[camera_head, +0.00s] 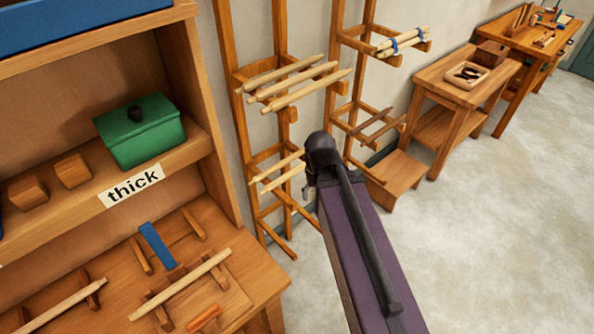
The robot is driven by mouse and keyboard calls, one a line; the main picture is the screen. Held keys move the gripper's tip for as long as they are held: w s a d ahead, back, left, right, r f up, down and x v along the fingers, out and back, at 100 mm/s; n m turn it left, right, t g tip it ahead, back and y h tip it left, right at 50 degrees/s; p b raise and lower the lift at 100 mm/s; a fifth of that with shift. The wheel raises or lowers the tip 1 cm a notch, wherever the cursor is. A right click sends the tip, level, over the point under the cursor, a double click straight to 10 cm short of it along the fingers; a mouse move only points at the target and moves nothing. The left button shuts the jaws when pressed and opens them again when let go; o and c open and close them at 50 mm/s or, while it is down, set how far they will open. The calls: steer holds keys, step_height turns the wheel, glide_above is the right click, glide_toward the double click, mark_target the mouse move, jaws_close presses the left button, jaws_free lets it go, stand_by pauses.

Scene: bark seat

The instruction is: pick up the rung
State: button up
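Several pale wooden rods that look like rungs are in view, and I cannot tell which one the task means. One rung (180,284) lies across small wooden supports on the bench at the lower left. Another rung (62,306) lies to its left, cut by the picture edge. Three thick rungs (290,84) rest on the upper arms of the near rack. Two shorter rungs (280,172) rest on its lower arms. My purple arm link runs up from the bottom middle to a dark joint. I cannot make out my gripper's fingers.
A shelf with a green lidded box (142,132) and a "thick" label (131,186) stands left. A second rack holds a blue-banded rod bundle (401,42) and darker rods (372,121). Wooden benches (450,78) line the wall. The floor (490,230) at right is clear.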

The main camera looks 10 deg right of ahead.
steer(key=w+a+f+n+t+h+b, duration=0.15)
steer(key=w+f+n+b, duration=0.35)
steer(key=w+n, duration=0.6)
steer(key=n+h, duration=0.2)
steer(key=n, duration=0.9)
glide_toward(294, 170)
step_height(294, 170, up, 3)
steer(key=s, duration=0.3)
steer(key=shift+w+a+r+n+t+h, duration=0.2)
steer(key=shift+w+a+n+t, duration=0.25)
steer(key=shift+w+a+n, duration=0.55)
steer(key=shift+s+d+f, duration=0.1)
steer(key=shift+d+f, duration=0.05)
steer(key=shift+d, duration=0.15)
steer(key=b+x, duration=0.7)
steer(key=x, duration=0.1)
steer(key=shift+f, duration=0.2)
steer(key=shift+d+f+b, duration=0.1)
steer(key=shift+b, duration=0.25)
steer(key=shift+b+x, duration=2.3)
steer(key=shift+x, duration=0.2)
jaws_close()
